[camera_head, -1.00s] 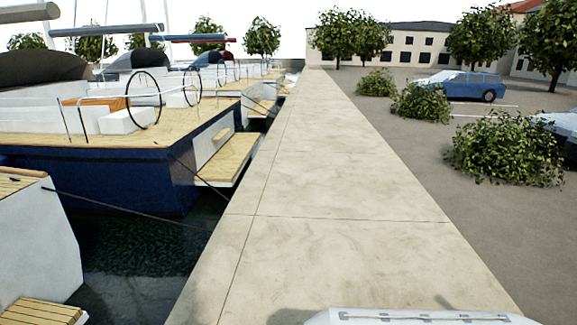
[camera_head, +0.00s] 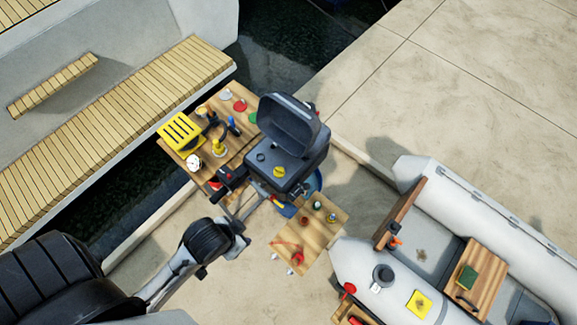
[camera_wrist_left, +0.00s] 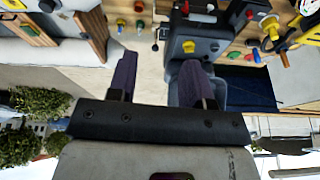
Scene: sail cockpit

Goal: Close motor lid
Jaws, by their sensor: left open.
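The outboard motor (camera_head: 285,172) stands near the middle of the head view, a dark grey box with a yellow knob on its top face. Its lid (camera_head: 289,118) stands open, tilted up at the far side. In the left wrist view the motor (camera_wrist_left: 205,24) appears inverted, with the grey lid (camera_wrist_left: 216,90) partly hidden behind one finger. My left gripper (camera_wrist_left: 157,58) is open and empty, its two dark fingers apart with pavement visible between them. My right gripper is not in view.
A wooden tray (camera_head: 205,167) with a yellow vented box (camera_head: 181,132) and small parts is left of the motor. A small wooden board (camera_head: 319,237) is in front. A grey inflatable dinghy (camera_head: 357,263) lies right. Bare pavement (camera_head: 440,110) is beyond.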

